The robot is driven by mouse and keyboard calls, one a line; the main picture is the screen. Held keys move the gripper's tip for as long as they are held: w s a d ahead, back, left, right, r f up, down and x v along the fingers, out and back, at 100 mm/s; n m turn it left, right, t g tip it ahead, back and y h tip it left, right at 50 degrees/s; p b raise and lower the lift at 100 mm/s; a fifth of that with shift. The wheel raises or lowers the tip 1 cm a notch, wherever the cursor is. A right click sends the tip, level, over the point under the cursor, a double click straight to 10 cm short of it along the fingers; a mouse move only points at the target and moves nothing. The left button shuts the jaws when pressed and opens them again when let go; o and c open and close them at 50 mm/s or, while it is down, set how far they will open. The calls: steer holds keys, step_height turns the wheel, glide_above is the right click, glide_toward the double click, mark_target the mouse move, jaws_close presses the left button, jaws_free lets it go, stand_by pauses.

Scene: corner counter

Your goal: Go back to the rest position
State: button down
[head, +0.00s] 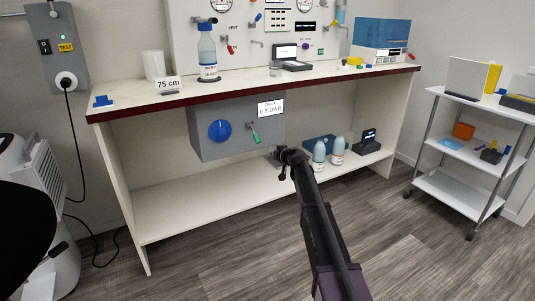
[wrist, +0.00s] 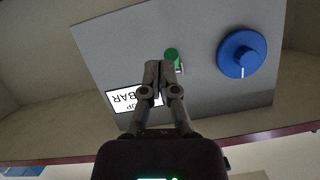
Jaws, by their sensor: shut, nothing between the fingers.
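My gripper (head: 290,158) is stretched out toward the grey box (head: 196,142) under the counter. In the wrist view my gripper (wrist: 158,66) has its two fingers together with nothing between them. The fingertips lie in front of the box's face, beside the green handle (wrist: 172,55); I cannot tell whether they touch it. The wrist view shows the box upside down, with a blue knob (wrist: 242,54) and a white label (wrist: 122,99) partly hidden by the fingers. In the head view the blue knob (head: 220,131), green handle (head: 254,137) and label (head: 270,108) are all clear of the arm.
The counter (head: 130,105) with its dark red edge runs above the box. On the lower shelf (head: 190,205) stand two white bottles (head: 319,155) and a dark device (head: 369,141). A white cart (head: 460,180) stands at the right. The floor (head: 400,250) before the counter is clear.

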stand_by(0.3)
steer(key=s+d+f+m+g+h+p, duration=0.1)
steer(key=s+d+f+g+h, duration=0.2)
steer(key=s, duration=1.4)
steer(key=s+d+f+m+g+h+p, duration=0.15)
steer(key=s+d+f+g, duration=0.3)
steer(key=s, duration=1.35)
steer(key=s+d+f+m+g+h, duration=0.1)
steer(key=s+d+f+g+h, duration=0.3)
steer(key=s, duration=1.3)
step_height(320, 180, up, 39)
steer(key=y+p, duration=0.1)
steer(key=p, duration=3.7)
steer(key=shift+w+a+r+g, duration=0.15)
steer(key=shift+w+r+g, duration=0.05)
steer(key=shift+w+g, duration=0.15)
steer(key=shift+y, duration=0.25)
